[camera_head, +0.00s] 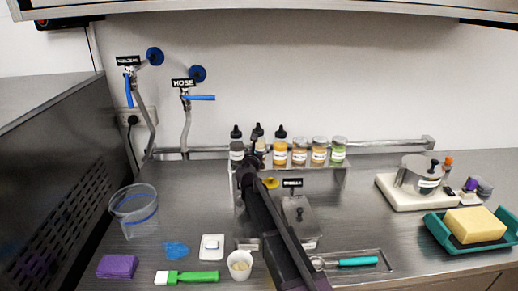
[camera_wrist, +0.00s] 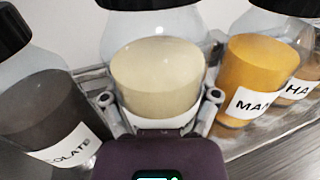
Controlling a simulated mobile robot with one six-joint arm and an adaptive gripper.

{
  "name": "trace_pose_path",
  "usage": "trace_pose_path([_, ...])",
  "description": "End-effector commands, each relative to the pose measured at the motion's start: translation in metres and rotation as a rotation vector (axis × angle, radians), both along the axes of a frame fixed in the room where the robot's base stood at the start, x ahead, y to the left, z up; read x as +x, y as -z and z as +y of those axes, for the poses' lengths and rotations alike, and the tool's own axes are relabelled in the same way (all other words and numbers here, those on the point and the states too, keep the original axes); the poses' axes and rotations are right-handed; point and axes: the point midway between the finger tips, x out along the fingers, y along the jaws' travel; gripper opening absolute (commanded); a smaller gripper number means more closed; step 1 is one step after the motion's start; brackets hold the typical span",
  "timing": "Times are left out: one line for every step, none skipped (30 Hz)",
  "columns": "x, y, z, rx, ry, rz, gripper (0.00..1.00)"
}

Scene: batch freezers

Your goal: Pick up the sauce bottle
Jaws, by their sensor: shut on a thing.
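My gripper (camera_wrist: 160,99) is shut on a clear sauce bottle (camera_wrist: 158,72) with pale cream contents; one finger presses each side. In the wrist view its top is cut off. In the head view my gripper (camera_head: 252,163) reaches the small metal shelf at the back, and my arm hides much of the held bottle (camera_head: 259,146). I cannot tell whether the bottle is clear of the shelf. A dark bottle labelled "...OLATE" (camera_wrist: 45,115) is just to its left. An orange bottle labelled "MAN..." (camera_wrist: 252,75) is just to its right.
More jars (camera_head: 319,150) stand along the shelf (camera_head: 325,170) to the right. A measuring jug (camera_head: 133,209), a white cup (camera_head: 240,265), a green brush (camera_head: 187,278), a scoop tray (camera_head: 378,270) and a teal sponge tray (camera_head: 444,238) are on the counter. A wall rail runs behind.

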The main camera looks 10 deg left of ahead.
Motion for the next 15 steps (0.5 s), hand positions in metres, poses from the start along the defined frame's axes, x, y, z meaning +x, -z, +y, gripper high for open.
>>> trace_pose_path([0.0,-0.007,0.0,0.0,0.0,0.0,0.3])
trace_pose_path([0.0,-0.01,0.0,0.0,0.0,0.0,0.3])
trace_pose_path([0.0,-0.013,0.0,0.0,0.0,0.0,0.3])
trace_pose_path([0.0,-0.016,0.0,0.0,0.0,0.0,0.3])
trace_pose_path([0.0,-0.019,0.0,0.0,0.0,0.0,0.3])
trace_pose_path([0.0,-0.022,0.0,0.0,0.0,0.0,0.3])
trace_pose_path([0.0,-0.025,0.0,0.0,0.0,0.0,0.3])
trace_pose_path([0.0,-0.028,0.0,0.0,0.0,0.0,0.3])
trace_pose_path([-0.009,-0.027,-0.004,0.0,0.0,0.0,0.3])
trace_pose_path([-0.017,-0.026,-0.008,0.0,0.0,0.0,0.3])
trace_pose_path([-0.024,-0.026,-0.011,0.0,0.0,0.0,0.3])
trace_pose_path([-0.032,-0.027,-0.015,0.0,0.0,0.0,0.3])
trace_pose_path([-0.039,-0.028,-0.017,0.0,0.0,0.0,0.3])
trace_pose_path([-0.046,-0.028,-0.02,0.0,-0.001,0.0,0.3])
trace_pose_path([-0.054,-0.029,-0.024,0.0,-0.001,0.0,0.3])
